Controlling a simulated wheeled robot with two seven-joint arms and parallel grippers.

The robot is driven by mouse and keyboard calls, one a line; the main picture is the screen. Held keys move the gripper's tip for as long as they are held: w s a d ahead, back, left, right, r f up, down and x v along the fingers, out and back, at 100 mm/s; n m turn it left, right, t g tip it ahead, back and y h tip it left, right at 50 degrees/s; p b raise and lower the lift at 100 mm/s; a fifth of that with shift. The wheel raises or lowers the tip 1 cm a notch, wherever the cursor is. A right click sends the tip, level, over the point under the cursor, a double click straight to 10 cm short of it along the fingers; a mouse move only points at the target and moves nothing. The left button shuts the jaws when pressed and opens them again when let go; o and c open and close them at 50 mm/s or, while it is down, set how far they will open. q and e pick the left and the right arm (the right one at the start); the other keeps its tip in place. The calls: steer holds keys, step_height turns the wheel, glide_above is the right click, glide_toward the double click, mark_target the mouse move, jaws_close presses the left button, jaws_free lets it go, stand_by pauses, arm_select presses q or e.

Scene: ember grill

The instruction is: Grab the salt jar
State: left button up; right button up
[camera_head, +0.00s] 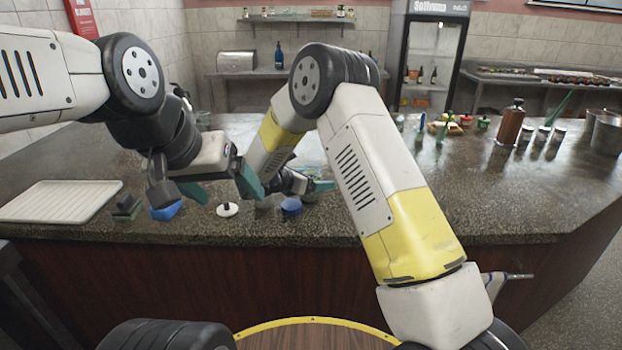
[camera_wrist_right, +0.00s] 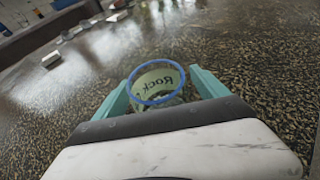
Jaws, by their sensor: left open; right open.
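A clear jar with a blue rim and a label reading "Rock" (camera_wrist_right: 157,82), seemingly the salt jar, stands between the fingers of my right gripper (camera_wrist_right: 160,88) in the right wrist view. Those teal fingers are spread on either side of it; whether they touch it I cannot tell. In the head view, a round blue top (camera_head: 291,206) near the counter's front edge seems to be this jar's, beside my right gripper (camera_head: 300,188), partly hidden by its arm. My left gripper (camera_head: 222,186) is open and empty above the counter, left of the jar.
A white round item with a knob (camera_head: 228,209), a blue item (camera_head: 165,210) and a dark sponge-like block (camera_head: 127,208) lie along the front edge. A white ridged tray (camera_head: 60,202) is at far left. A brown bottle (camera_head: 509,123) stands at right.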

steer(key=shift+w+d+f, duration=0.15)
steer(key=shift+w+d, duration=0.05)
steer(key=shift+w, duration=0.05)
steer(key=c, duration=1.7)
